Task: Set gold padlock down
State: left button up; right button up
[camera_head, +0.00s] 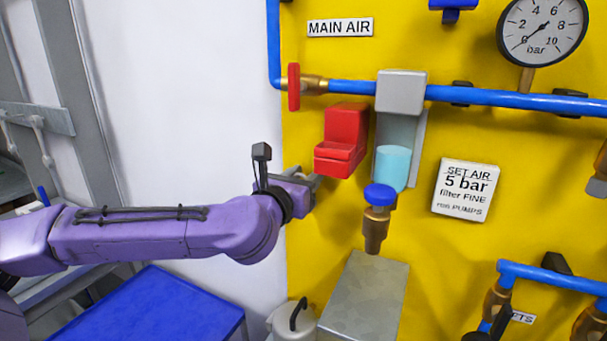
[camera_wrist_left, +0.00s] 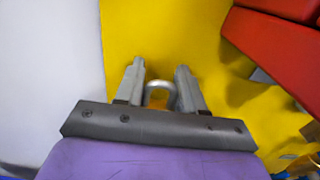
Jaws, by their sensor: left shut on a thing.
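The gold padlock shows in the left wrist view as a silver shackle (camera_wrist_left: 161,88) with a small gold part of the body below it. It sits between the two fingers of my left gripper (camera_wrist_left: 160,72), which is shut on it. Most of the body is hidden behind the gripper's dark front plate. In the head view my left gripper (camera_head: 309,183) is just below and left of a red box-like part (camera_head: 342,140), in front of the yellow panel. I cannot make out the padlock clearly there. My right gripper is not in view.
The yellow panel (camera_head: 465,240) carries blue pipes, a pressure gauge (camera_head: 541,30) and a filter bowl (camera_head: 397,155) with a blue-capped brass fitting (camera_head: 378,210). Below are a grey metal box (camera_head: 365,297), a white lidded container (camera_head: 285,322) and a bare blue surface (camera_head: 150,308).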

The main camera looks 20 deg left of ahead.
pick_arm(q)
jog(key=shift+f, duration=0.15)
jog(key=o, duration=1.2)
jog(key=shift+c, duration=0.2)
jog(key=shift+s, duration=0.25)
jog(key=s+b, duration=0.6)
jog(key=s, duration=0.5)
jog(key=shift+s+a+r, duration=0.15)
jog(key=shift+s+r, duration=0.05)
jog(key=shift+s, duration=0.05)
jog(key=shift+s, duration=0.1)
